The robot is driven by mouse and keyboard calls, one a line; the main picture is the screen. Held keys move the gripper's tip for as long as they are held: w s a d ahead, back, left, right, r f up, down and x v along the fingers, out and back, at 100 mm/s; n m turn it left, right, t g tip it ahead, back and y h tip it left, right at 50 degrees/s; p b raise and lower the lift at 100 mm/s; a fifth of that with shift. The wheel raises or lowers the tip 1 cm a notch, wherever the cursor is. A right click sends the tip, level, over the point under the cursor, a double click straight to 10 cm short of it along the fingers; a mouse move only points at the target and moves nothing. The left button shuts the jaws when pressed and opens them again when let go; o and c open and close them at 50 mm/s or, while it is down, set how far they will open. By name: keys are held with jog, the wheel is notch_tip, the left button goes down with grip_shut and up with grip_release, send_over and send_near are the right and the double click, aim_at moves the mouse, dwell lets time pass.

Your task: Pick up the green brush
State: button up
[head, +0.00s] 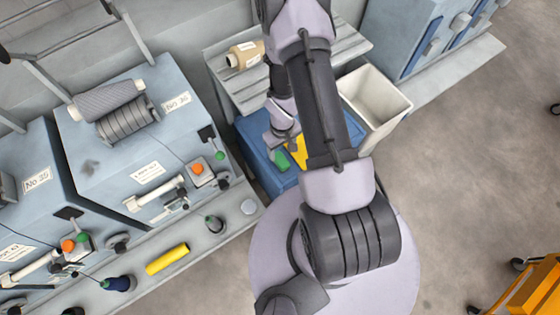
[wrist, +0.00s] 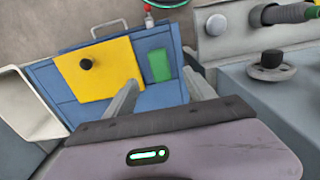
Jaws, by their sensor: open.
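A flat green block, which looks like the green brush (wrist: 159,65), lies on a blue cart top (wrist: 70,108) beside a yellow sheet. In the head view the green brush (head: 281,161) shows just beside my gripper (head: 283,142), partly covered by it. In the wrist view my gripper (wrist: 160,78) is open and empty. Its two fingertips stand either side of the brush's near end in the picture. I cannot tell how high they are above it.
The yellow sheet (wrist: 95,70) with a black knob lies left of the brush in the wrist view. A cream bin (head: 373,98) stands beside the cart. Blue-grey machines (head: 140,140) and a ledge with a yellow tube (head: 167,258) are at left. Open floor (head: 470,150) is at right.

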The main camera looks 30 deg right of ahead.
aim_at(281, 160)
notch_tip(281, 160, down, 7)
jog(key=b, duration=0.5)
jog(key=shift+w+f, duration=0.1)
jog(key=f+b, duration=0.2)
jog(key=f, duration=0.1)
jog(key=f+b, duration=0.2)
jog(key=shift+w, duration=0.3)
jog(key=shift+d+r, duration=0.1)
jog(key=shift+r, duration=0.1)
grip_shut()
